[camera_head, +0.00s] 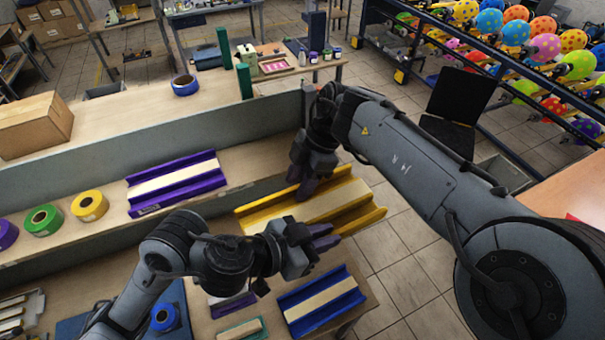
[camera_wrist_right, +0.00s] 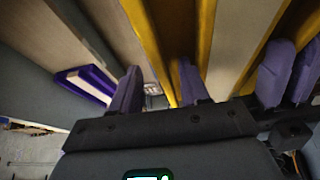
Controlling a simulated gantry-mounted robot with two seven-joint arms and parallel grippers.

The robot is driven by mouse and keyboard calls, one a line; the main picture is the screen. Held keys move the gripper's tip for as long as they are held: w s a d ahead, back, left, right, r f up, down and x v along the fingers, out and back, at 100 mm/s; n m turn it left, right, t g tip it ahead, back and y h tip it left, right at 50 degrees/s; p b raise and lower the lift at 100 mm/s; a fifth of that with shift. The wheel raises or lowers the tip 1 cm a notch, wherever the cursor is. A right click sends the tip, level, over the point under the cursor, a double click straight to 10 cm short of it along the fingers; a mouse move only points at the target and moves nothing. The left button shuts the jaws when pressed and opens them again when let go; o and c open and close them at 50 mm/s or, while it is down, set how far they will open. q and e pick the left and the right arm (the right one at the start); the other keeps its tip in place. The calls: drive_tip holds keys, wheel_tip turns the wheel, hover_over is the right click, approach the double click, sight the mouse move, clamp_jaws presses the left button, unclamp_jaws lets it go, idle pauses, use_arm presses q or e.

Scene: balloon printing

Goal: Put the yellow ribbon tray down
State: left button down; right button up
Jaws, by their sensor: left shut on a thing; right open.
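The yellow ribbon tray (camera_head: 345,207) is a long yellow channel with a pale strip inside, in the middle of the head view. My left gripper (camera_head: 325,238) is at its near side wall, shut on it. My right gripper (camera_head: 300,187) has its purple fingers over the tray's far side, open. The right wrist view shows the tray's yellow walls and pale strip (camera_wrist_right: 238,45) close to the fingers. The tray's right end reaches out over the tiled floor in the head view. I cannot tell whether its underside touches a surface.
A purple tray (camera_head: 178,183) lies on the shelf, beside yellow (camera_head: 90,206) and green (camera_head: 43,220) ribbon rolls. A blue tray (camera_head: 320,302) lies on the lower bench near its right edge. A grey divider (camera_head: 120,136) runs behind the shelf. Balloon racks (camera_head: 480,60) stand at the far right.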

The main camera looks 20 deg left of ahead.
use_arm(q)
drive_tip(key=shift+r, duration=0.1)
use_arm(e)
clamp_jaws()
use_arm(q)
drive_tip(key=c, duration=1)
unclamp_jaws()
drive_tip(key=shift+r, duration=0.1)
